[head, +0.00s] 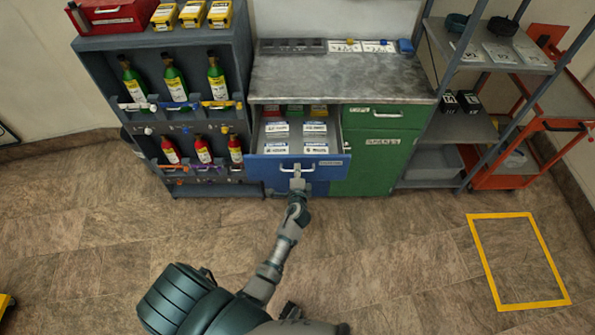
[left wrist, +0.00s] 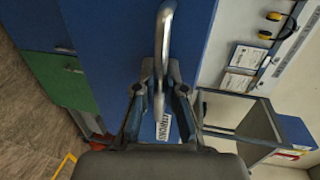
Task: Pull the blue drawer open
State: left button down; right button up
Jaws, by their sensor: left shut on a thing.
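The blue drawer (head: 260,172) is pulled out of the cabinet, and its inside shows with several white-labelled boxes (head: 275,129) in it. Its silver bar handle (head: 283,167) is on the front face. My left gripper (head: 297,176) is at the drawer front, shut on the handle. In the left wrist view the handle (left wrist: 163,45) runs between the two fingers of the left gripper (left wrist: 160,85), against the blue front (left wrist: 110,50). The fingers hide part of the handle. My right gripper is not in view.
A green drawer and door (head: 375,160) stand to the right of the blue drawer. A bottle rack (head: 185,45) is on the left. Metal shelves (head: 490,60) and an orange cart (head: 545,125) are on the right. The floor in front is clear, with a yellow outlined rectangle (head: 485,262).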

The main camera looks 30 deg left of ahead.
pick_arm(q)
jog(key=shift+d+f, duration=0.1)
jog(key=shift+f, duration=0.1)
jog(key=c, duration=1.5)
grip_release()
jog(key=shift+w, duration=0.1)
jog(key=shift+r, duration=0.1)
jog(key=v, duration=1.2)
jog(key=s+d+f+n+g+h, duration=0.15)
jog(key=s+f, duration=0.25)
jog(key=f, duration=0.5)
jog(key=s+d+f+n+g+h, duration=0.1)
jog(key=s+d+f+g+h, duration=0.15)
jog(key=f, duration=0.65)
jog(key=s+d+f+n+g+h, duration=0.15)
jog(key=s+f, duration=0.25)
jog(key=f, duration=0.6)
jog(key=s+f+n+g+h, duration=0.1)
jog(key=s+f+g, duration=0.1)
jog(key=s+f, duration=0.3)
jog(key=s+f+n+g+h, duration=0.1)
jog(key=s+f, duration=0.4)
jog(key=s, duration=0.6)
jog(key=s+f+n+g+h, duration=0.1)
jog(key=s+f+n+g, duration=0.2)
jog(key=s+f, duration=0.3)
jog(key=s, duration=0.2)
jog(key=shift+s, duration=0.25)
